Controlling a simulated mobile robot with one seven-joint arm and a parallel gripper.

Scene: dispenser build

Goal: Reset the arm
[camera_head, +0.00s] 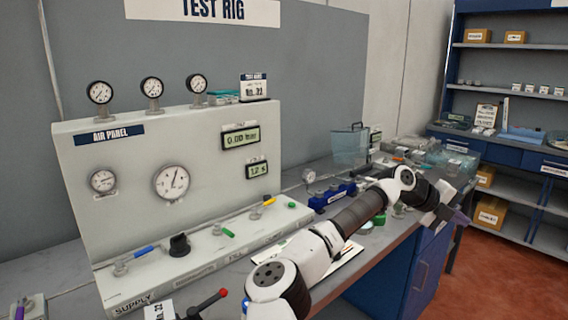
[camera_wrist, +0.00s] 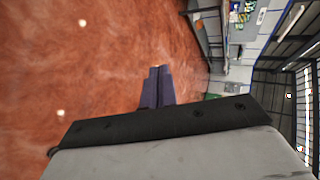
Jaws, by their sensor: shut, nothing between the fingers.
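My arm (camera_head: 352,215) is white and dark grey and reaches from the bottom middle of the head view out to the right, over the front edge of the bench. Red-brown floor (camera_wrist: 90,60) lies behind the fingers.
The test rig's air panel (camera_head: 110,160), with gauges and valve levers, stands left of my arm. A blue clamp block (camera_head: 332,197) and clear bins (camera_head: 450,160) are on the bench. Shelves (camera_head: 500,90) with boxes stand at the right. The floor (camera_head: 500,275) at right is clear.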

